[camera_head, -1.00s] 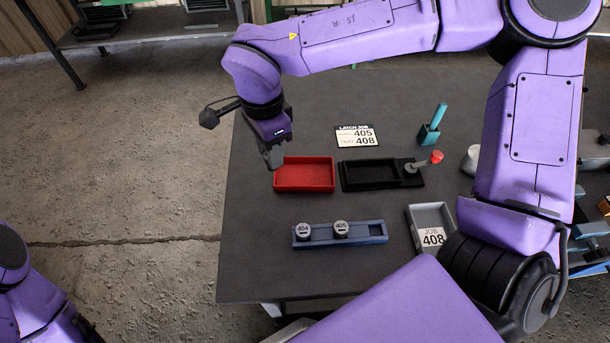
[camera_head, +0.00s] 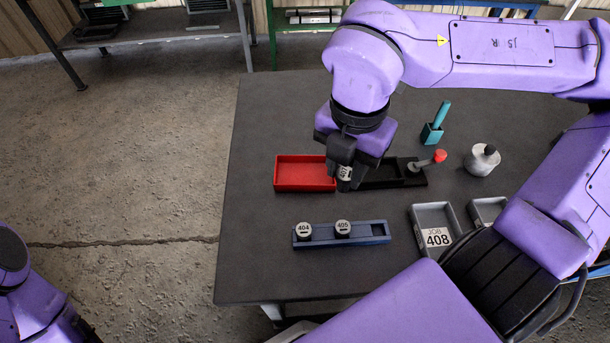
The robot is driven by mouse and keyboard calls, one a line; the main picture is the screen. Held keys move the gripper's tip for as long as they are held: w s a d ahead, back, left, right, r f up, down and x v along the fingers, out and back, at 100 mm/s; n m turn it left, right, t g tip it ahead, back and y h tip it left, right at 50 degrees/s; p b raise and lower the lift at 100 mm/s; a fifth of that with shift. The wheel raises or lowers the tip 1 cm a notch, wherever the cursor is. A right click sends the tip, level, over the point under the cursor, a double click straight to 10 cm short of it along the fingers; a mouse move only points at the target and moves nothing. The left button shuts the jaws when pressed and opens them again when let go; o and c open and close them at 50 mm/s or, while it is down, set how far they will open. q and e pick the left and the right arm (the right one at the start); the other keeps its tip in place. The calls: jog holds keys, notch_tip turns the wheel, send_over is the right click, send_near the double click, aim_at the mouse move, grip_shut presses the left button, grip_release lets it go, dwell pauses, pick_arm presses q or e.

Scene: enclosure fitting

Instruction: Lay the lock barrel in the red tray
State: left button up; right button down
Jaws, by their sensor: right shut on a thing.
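My right gripper (camera_head: 344,178) is shut on a small grey lock barrel (camera_head: 345,173) with a pale marked face; the number is too small to read. It hangs over the gap between the red tray and the black fixture. The red tray (camera_head: 303,174) looks empty, its right end close beside the gripper. Two more lock barrels, 404 (camera_head: 304,230) and 405 (camera_head: 343,228), stand in the blue rack (camera_head: 368,233), whose right slot is empty. My left gripper is out of view; only part of the left arm shows at lower left.
The black fixture (camera_head: 415,180) has a lever with a red knob (camera_head: 440,156). The table's left side is clear.

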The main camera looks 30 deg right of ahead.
jog(key=shift+s+m, duration=0.1)
jog(key=shift+m, duration=0.3)
jog(key=shift+w+f, duration=0.15)
jog(key=shift+w, duration=0.2)
jog(key=w+f, duration=0.3)
jog(key=w, duration=0.1)
jog(key=w+f+p, duration=0.1)
jog(key=w+f, duration=0.2)
jog(key=w, duration=0.1)
jog(key=w+f+p, duration=0.1)
jog(key=w+f, duration=0.1)
jog(key=w, duration=0.2)
jog(key=shift+w+d+f, duration=0.2)
jog(key=shift+w+f, duration=0.1)
jog(key=shift+f, duration=0.1)
jog(key=f, duration=0.4)
jog(key=shift+w, duration=0.3)
jog(key=shift+f, duration=0.2)
jog(key=c, duration=0.8)
grip_release()
jog(key=shift+r, duration=0.1)
